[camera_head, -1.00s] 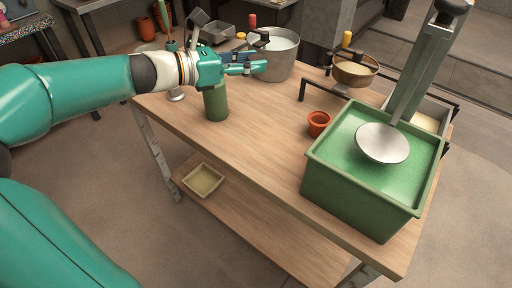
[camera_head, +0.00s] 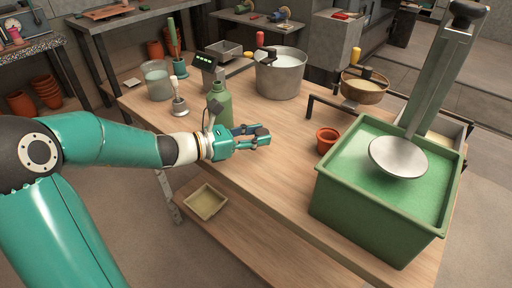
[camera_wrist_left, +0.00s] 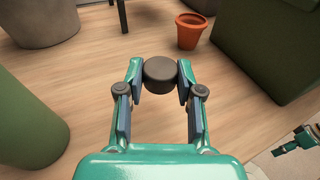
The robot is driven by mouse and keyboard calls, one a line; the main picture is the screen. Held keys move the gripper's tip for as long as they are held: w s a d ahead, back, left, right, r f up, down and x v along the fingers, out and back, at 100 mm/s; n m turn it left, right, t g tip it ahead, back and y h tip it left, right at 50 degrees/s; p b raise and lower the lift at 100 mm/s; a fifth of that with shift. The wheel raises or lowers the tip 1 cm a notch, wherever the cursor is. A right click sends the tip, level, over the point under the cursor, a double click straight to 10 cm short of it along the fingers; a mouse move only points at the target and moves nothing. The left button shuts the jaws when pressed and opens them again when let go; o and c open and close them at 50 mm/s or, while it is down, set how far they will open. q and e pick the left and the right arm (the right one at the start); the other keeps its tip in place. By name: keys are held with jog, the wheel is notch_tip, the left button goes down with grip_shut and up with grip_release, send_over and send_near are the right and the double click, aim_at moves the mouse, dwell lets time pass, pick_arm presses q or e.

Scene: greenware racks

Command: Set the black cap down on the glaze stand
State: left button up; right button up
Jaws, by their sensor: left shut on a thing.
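The black cap (camera_wrist_left: 161,75) is a short dark disc between the fingertips of my left gripper in the left wrist view (camera_wrist_left: 160,82). My left gripper is shut on it. In the head view, my left gripper (camera_head: 262,136) is low over the wooden top of the glaze stand (camera_head: 272,178), right of the green bottle (camera_head: 220,100). The cap cannot be made out clearly in the head view. I cannot tell whether it touches the wood. Part of my right gripper (camera_wrist_left: 298,139) shows small at the lower right of the left wrist view; its fingers are unclear.
A terracotta pot (camera_head: 327,140) and a green tub (camera_head: 375,215) stand to the right. A metal pot (camera_head: 280,76) and a bowl on a black frame (camera_head: 362,90) stand behind. A glass jar (camera_head: 157,80) stands at the left. The wood around the gripper is clear.

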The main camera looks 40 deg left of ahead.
aim_at(256, 158)
pick_arm(q)
notch_tip(256, 158, down, 4)
jog(key=shift+r+b, duration=0.25)
jog(key=shift+b, duration=0.05)
jog(key=shift+f+b, duration=0.6)
jog(key=shift+b, duration=0.05)
grip_shut()
jog(key=o, duration=1.1)
grip_release()
jog(key=shift+f, duration=0.1)
